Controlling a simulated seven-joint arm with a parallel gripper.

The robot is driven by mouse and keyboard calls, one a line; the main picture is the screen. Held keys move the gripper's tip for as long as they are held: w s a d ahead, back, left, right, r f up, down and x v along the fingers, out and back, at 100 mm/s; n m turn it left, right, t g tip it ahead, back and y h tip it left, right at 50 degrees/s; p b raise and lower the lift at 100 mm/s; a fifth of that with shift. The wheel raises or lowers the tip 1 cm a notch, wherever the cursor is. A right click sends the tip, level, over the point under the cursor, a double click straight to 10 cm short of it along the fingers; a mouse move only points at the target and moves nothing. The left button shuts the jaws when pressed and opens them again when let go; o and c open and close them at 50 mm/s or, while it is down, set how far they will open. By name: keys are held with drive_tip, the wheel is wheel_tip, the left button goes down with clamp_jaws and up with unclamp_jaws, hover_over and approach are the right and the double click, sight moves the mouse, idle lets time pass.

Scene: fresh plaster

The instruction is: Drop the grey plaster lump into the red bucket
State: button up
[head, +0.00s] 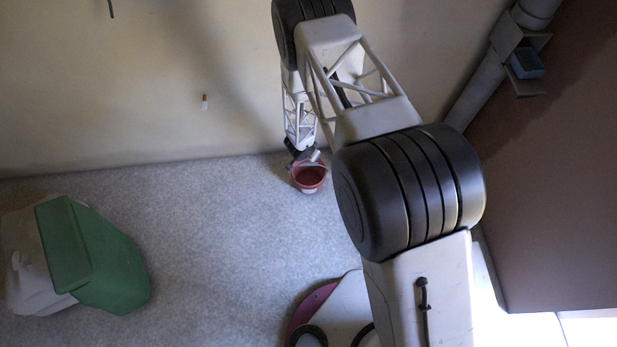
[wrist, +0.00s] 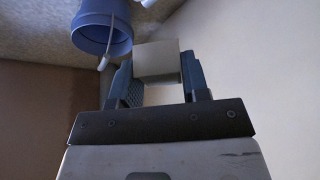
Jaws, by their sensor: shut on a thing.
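A red bucket (head: 309,186) stands upright on the grey floor near the wall in the head view. In the wrist view a bucket with a pale handle (wrist: 92,36) is at the upper left; it looks blue there. My gripper (head: 303,156) is at the bucket's far rim in the head view, small and partly dark. The grey plaster lump (wrist: 157,62) is a pale, blocky piece between the two fingers of my gripper (wrist: 158,78) in the wrist view. The gripper is shut on it. The lump is beside the bucket's opening in the wrist view; its height above the rim is unclear.
A green bin-like object (head: 95,255) and a pale sack-like thing (head: 25,262) are at the left. A small blue box (head: 526,62) sits on a bracket by a pipe at the upper right. A brown panel (head: 560,170) bounds the right.

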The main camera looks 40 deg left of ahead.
drive_tip(key=shift+f, duration=2)
drive_tip(key=o, duration=1)
drive_tip(key=shift+o, duration=0.2)
drive_tip(key=shift+r, duration=0.15)
drive_tip(key=v, duration=0.7)
drive_tip(key=shift+s+r, duration=0.2)
drive_tip(key=shift+r, duration=0.05)
